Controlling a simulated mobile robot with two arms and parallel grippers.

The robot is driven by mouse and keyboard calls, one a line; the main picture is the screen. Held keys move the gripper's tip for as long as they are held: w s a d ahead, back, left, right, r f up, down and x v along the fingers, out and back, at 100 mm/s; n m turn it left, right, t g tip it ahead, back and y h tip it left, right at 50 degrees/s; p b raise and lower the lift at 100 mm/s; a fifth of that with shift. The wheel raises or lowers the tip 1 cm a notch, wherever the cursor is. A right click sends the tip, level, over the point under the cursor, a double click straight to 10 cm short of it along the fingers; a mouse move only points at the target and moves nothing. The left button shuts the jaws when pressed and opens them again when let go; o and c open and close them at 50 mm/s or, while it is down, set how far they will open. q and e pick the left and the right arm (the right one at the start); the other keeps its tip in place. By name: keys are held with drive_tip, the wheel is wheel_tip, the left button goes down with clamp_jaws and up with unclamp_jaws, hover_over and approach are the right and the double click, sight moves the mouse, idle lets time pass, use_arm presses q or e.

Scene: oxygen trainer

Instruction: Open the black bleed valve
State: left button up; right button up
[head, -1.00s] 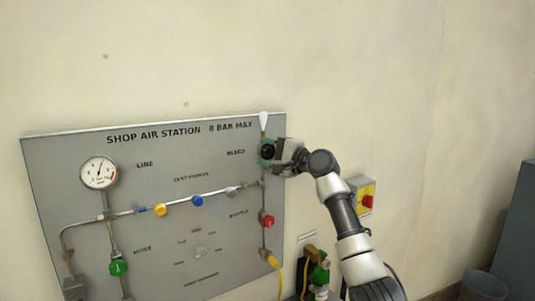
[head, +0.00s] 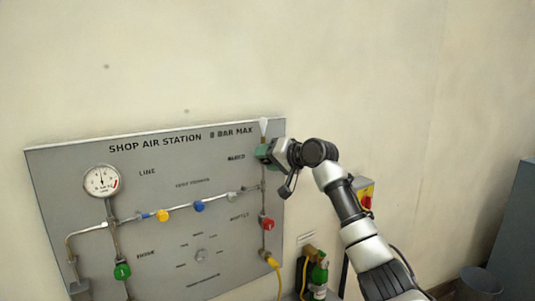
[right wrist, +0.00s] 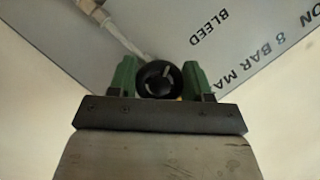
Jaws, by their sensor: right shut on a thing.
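The black bleed valve knob (right wrist: 158,80) sits between the two green fingers of my right gripper (right wrist: 160,79) in the right wrist view. The fingers are shut on it from both sides. In the head view my right gripper (head: 264,153) is at the upper right of the grey panel, by the BLEED label, and hides the knob. A white-tipped outlet (head: 264,124) rises just above it. My left gripper is not in view.
The grey panel (head: 90,160) carries a gauge (head: 102,181), a green knob (head: 122,271), a red knob (head: 267,223), and yellow and blue knobs. A red button on a yellow box (head: 366,202) is behind my right arm. The wall above is clear.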

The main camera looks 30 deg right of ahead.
drive_tip(key=n+h+p, duration=0.3)
drive_tip(key=n, duration=0.2)
drive_tip(key=shift+f+g, duration=0.1)
drive_tip(key=shift+g, duration=0.3)
drive_tip(key=shift+d+n+h+p, duration=0.1)
drive_tip(key=shift+n+h+p, duration=0.7)
drive_tip(key=shift+n+h, duration=0.3)
drive_tip(key=shift+f+n+h, duration=0.15)
drive_tip(key=shift+n+h, duration=0.25)
drive_tip(key=shift+n, duration=0.2)
drive_tip(key=shift+p, duration=0.3)
drive_tip(key=o, duration=0.9)
drive_tip(key=shift+d, duration=0.1)
drive_tip(key=shift+s, duration=0.1)
